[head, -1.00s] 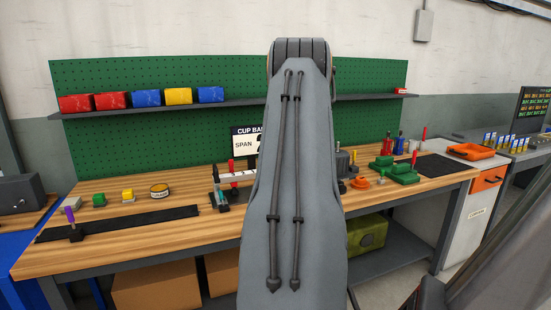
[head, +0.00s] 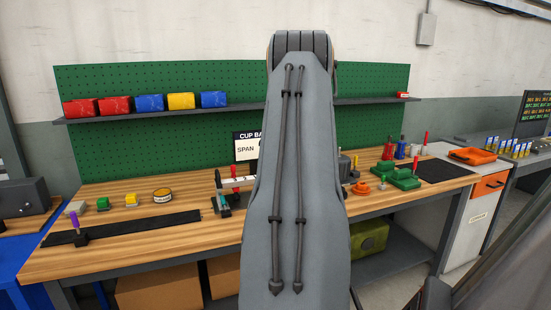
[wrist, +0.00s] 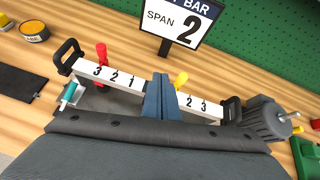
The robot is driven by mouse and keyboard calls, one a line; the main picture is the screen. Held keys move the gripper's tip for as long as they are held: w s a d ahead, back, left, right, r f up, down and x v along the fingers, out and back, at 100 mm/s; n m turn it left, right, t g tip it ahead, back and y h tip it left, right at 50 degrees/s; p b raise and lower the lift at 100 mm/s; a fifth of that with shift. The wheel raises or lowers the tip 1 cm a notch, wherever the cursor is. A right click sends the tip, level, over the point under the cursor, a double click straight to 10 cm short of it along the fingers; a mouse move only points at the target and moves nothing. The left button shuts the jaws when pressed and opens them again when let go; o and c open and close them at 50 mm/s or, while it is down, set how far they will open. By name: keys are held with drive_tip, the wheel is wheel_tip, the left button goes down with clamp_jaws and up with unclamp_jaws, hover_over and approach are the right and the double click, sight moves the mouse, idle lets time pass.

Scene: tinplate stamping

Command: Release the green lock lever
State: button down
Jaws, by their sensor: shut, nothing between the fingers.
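A white bar (wrist: 118,78) marked with numbers lies across a dark fixture in the wrist view, a black handle (wrist: 66,57) at its left end. A small teal-green lever or grip (wrist: 69,96) sits below the bar's left end; I cannot tell surely that it is the lock lever. In the head view the teal part (head: 224,208) shows at the fixture's left side. My gripper (wrist: 163,80) is shut and empty, its blue-grey fingers in front of the bar's middle, right of the teal part. Whether they touch the bar is unclear. My arm hides the gripper in the head view.
A red knob (wrist: 101,55) and a yellow knob (wrist: 181,78) stand behind the bar. A sign reading SPAN 2 (wrist: 182,26) is behind them. A grey motor-like block (wrist: 266,120) stands at the right. A black strip (head: 130,228) lies on the bench at left.

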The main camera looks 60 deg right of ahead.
drive_tip(key=s+r+p, duration=0.1)
drive_tip(key=r+p, duration=0.1)
drive_tip(key=r, duration=0.1)
drive_tip(key=s+r+p, duration=0.1)
drive_tip(key=shift+s+a+r, duration=0.15)
drive_tip(key=shift+s+r, duration=0.05)
drive_tip(key=shift+s, duration=0.15)
idle(0.3)
